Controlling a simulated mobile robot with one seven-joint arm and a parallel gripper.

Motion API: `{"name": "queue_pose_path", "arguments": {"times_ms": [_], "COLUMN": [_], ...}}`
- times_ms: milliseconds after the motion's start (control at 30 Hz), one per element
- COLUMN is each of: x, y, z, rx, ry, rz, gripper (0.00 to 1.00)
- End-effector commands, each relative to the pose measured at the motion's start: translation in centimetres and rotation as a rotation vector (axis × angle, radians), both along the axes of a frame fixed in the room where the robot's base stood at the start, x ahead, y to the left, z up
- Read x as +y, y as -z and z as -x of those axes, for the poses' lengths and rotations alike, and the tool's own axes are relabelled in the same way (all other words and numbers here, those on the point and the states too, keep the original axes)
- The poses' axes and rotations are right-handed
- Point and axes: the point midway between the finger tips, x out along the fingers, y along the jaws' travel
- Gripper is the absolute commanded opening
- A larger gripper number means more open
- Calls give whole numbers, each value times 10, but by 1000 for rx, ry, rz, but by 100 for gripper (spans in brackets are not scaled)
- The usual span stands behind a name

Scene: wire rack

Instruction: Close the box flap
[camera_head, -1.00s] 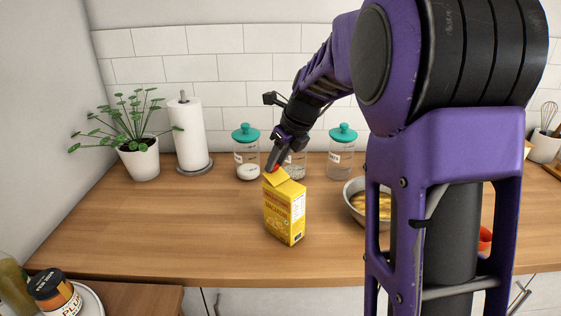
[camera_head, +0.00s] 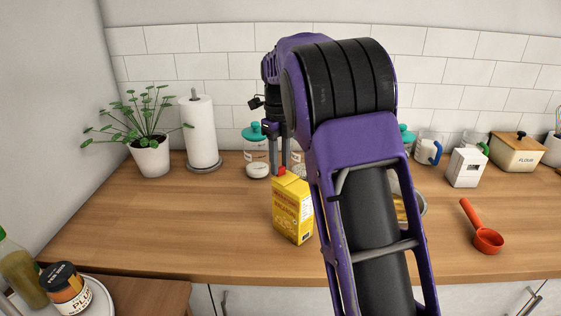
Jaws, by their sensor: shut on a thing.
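The yellow box (camera_head: 292,215) stands upright on the wooden counter, left of my arm. Its top edge and flap (camera_head: 290,181) show just below my gripper, and how far the flap is folded is hard to tell. My gripper (camera_head: 281,170) points down at the back of the box top. Its red-tipped fingers are shut at the flap, and the exact grip is too small to see clearly. My arm hides the area right of the box.
Glass jars with teal lids (camera_head: 254,132) stand behind the box. A paper towel roll (camera_head: 199,130) and potted plant (camera_head: 150,155) are at the back left. A red scoop (camera_head: 484,235) lies at right. A bowl (camera_head: 420,205) is partly hidden. The left counter is clear.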

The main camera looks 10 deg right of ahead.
Motion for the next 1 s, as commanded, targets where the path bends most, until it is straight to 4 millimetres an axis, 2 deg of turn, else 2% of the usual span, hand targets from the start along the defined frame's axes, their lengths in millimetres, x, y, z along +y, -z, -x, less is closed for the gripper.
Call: {"name": "queue_pose_path", "arguments": {"times_ms": [33, 200, 567, 767, 1000], "x": [1, 1, 0, 1, 1], "y": [2, 1, -4, -34, -93], "z": [0, 0, 0, -1, -2], "rx": [1, 0, -1, -6, -6], "ry": [-1, -1, 0, -1, -1], "rz": [-2, -2, -2, -3, -2], "gripper": [35, 65, 65, 65, 65]}}
